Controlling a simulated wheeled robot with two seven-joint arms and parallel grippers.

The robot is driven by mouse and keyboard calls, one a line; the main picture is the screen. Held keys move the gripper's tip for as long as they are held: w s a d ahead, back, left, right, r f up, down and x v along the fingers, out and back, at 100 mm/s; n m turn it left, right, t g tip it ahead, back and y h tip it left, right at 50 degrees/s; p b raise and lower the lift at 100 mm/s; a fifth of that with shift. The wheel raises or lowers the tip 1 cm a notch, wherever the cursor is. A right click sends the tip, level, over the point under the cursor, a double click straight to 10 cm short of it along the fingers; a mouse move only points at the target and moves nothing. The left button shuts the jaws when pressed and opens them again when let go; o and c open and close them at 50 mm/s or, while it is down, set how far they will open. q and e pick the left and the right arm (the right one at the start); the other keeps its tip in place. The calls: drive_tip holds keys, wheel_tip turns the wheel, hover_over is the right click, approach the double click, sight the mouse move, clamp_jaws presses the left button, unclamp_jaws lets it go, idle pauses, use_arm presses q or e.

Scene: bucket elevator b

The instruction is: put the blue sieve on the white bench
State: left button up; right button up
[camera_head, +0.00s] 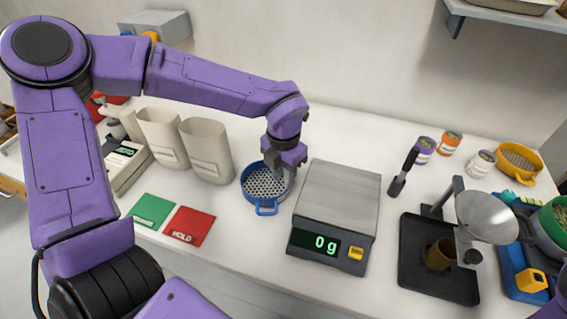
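The blue sieve (262,193), round with a perforated floor and a small loop handle facing the front, is at the middle of the white bench (262,239), just left of the scale. It looks level; I cannot tell whether it rests on the bench or is just above it. My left gripper (287,176) points down at the sieve's back right rim. Its fingertips are partly hidden, and I cannot tell whether they grip the rim. My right gripper is out of view.
A scale (338,200) reading 0 g stands right of the sieve. Green (152,211) and red HOLD (189,226) cards lie front left, paper bags (207,150) behind them. A black tray (437,286) with a funnel (487,215) and a yellow sieve (518,160) are at right.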

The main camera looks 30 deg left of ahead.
use_arm(q)
wheel_tip(320, 180, up, 5)
drive_tip(key=shift+r, duration=0.2)
